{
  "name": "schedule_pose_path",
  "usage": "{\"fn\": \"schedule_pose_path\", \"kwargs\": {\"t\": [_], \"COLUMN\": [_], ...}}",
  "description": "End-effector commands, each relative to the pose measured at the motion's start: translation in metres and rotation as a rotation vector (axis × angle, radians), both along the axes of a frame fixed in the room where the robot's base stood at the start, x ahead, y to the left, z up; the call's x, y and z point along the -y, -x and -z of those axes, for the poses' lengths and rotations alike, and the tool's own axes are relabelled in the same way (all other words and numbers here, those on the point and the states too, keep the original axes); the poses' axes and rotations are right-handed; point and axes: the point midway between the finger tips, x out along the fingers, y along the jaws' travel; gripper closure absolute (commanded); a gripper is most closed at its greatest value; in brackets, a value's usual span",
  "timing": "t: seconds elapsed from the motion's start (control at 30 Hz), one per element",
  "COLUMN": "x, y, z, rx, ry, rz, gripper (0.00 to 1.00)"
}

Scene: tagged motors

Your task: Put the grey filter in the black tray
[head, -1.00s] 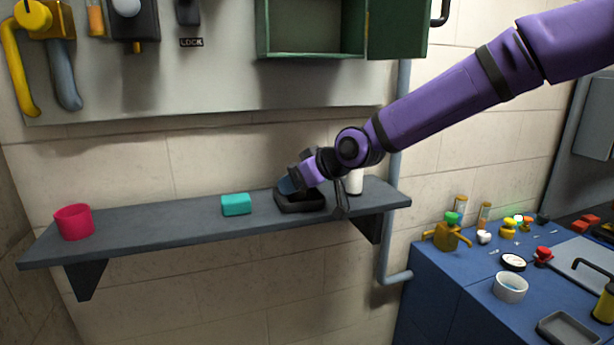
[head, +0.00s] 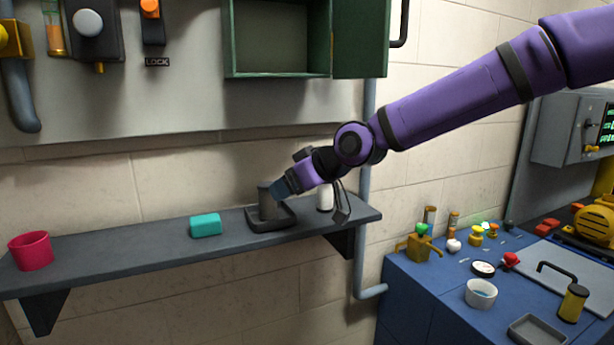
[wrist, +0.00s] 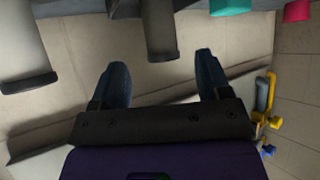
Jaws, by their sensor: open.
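The grey filter (head: 266,203), a dark grey cylinder, stands upright in the black tray (head: 262,227) on the wall shelf. My gripper (head: 281,190) is just right of the filter in the head view, its fingers overlapping the filter's right edge there. In the wrist view my gripper (wrist: 162,70) is open, with its two fingers spread and nothing between the tips. The filter (wrist: 160,32) hangs inverted in that picture, beyond the fingertips and apart from them. The filter's base is partly hidden by the tray's front rim.
On the shelf (head: 120,257), a white cylinder (head: 325,197) stands close right of the tray, near my wrist. A teal block (head: 206,225) and a pink cup (head: 31,250) are to the left. A green cabinet (head: 278,38) hangs above. A blue bench (head: 420,290) with several small items is at right.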

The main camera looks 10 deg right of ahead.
Motion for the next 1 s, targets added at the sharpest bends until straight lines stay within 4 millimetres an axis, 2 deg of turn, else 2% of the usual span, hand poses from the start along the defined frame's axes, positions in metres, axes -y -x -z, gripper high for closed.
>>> {"fn": "schedule_pose_path", "kwargs": {"t": [0.33,0.6,0.9,1.0], "x": [0.02,0.028,0.029,0.028], "y": [0.015,0.023,0.025,0.027], "z": [-0.016,-0.025,-0.026,-0.016], "rx": [-0.001,0.0,-0.001,-0.02], "ry": [-0.002,-0.001,0.001,0.027], "rz": [0.004,0.001,0.0,0.003], "gripper": [0.29,0.29,0.29,0.29]}}
